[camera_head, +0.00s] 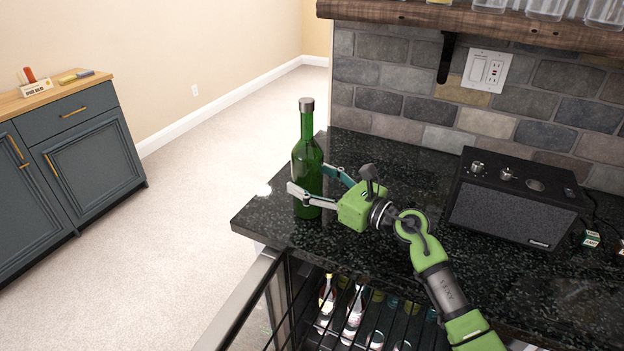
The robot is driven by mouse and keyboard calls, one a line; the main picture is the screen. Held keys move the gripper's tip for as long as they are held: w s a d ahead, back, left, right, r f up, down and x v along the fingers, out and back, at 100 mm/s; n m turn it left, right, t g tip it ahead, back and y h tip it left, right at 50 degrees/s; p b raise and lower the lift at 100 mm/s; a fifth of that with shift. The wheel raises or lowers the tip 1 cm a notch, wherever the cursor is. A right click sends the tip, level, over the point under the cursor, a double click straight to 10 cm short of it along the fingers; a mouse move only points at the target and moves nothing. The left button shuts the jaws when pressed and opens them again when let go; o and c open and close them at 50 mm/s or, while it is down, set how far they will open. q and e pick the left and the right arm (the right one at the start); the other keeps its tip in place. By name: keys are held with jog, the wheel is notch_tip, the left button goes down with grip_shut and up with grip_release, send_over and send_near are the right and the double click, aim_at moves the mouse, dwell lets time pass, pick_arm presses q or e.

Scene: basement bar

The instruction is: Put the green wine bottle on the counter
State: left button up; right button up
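The green wine bottle (308,155) stands upright at the left end of the dark speckled counter (400,165). Its base appears to rest on the counter. My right gripper (307,190) reaches in from the right, with its two fingers spread on either side of the bottle's lower body. The near finger crosses in front of the bottle, and the far finger is partly behind it. A gap shows between the far finger and the bottle, so the gripper looks open around it. My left gripper is not in view.
A black speaker (515,198) stands on the counter at the right. A wooden shelf (470,25) with glasses hangs above. Below the counter is a cooler with several bottles (353,315) and an open door (238,300). A blue cabinet (85,150) stands at the far left.

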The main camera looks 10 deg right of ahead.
jog(key=shift+d, duration=0.1)
jog(key=b+v, duration=0.2)
jog(key=v, duration=1)
jog(key=shift+r, duration=0.1)
